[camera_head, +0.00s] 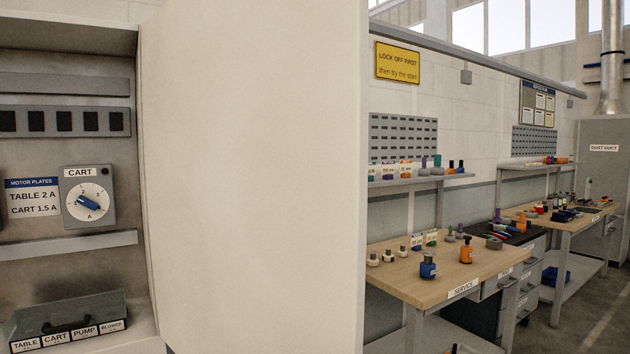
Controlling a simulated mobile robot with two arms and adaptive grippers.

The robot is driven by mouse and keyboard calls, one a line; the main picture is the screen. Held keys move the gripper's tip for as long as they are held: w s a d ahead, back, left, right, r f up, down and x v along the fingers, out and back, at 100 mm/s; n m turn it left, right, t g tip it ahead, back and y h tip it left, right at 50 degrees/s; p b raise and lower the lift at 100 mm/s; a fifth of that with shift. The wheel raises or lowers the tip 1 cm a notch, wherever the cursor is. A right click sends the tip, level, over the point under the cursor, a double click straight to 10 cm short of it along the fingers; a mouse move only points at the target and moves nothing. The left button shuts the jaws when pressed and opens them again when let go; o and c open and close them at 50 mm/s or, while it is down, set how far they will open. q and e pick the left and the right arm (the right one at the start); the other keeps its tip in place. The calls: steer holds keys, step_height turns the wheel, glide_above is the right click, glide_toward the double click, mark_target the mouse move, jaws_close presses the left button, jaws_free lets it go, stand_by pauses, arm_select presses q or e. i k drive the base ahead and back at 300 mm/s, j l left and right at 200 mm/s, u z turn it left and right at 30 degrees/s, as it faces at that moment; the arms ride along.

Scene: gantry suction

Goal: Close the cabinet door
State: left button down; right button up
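The cabinet (68,85) is at the left of the head view, and its inside shows. The cabinet door (255,180) is a large plain beige panel that fills the middle of the view. It stands open, swung out from the right side of the cabinet opening toward me. No handle shows on the face I see, and its lower edge is cut off by the frame. Inside the cabinet are a CART dial (89,197), a motor plates label (33,197) and a grey box (68,318) with several labels. Neither of my grippers is in view.
To the right of the door, a wooden workbench (440,283) marked SERVICE holds several small bottles and parts. A second bench (585,217) stands farther back. A yellow lock-off sign (397,63) hangs on the wall. Open floor (590,315) shows at the lower right.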

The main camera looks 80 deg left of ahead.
mark_target(255, 113)
steer(key=i+u, duration=0.35)
steer(key=i+l+u, duration=0.15)
steer(key=i+u, duration=0.35)
steer(key=u, duration=0.3)
steer(key=i+u, duration=0.1)
steer(key=u, duration=0.35)
steer(key=i+u, duration=0.15)
steer(key=u, duration=0.25)
steer(key=i+u, duration=0.1)
steer(key=u, duration=0.3)
steer(key=i+u, duration=0.1)
steer(key=u, duration=0.35)
steer(key=i+u, duration=0.2)
steer(key=u, duration=0.3)
steer(key=i+l+u, duration=0.15)
steer(key=u, duration=0.3)
steer(key=i+l+u, duration=0.2)
steer(key=u, duration=0.3)
steer(key=i+l+u, duration=0.15)
steer(key=u, duration=0.35)
steer(key=l, duration=0.1)
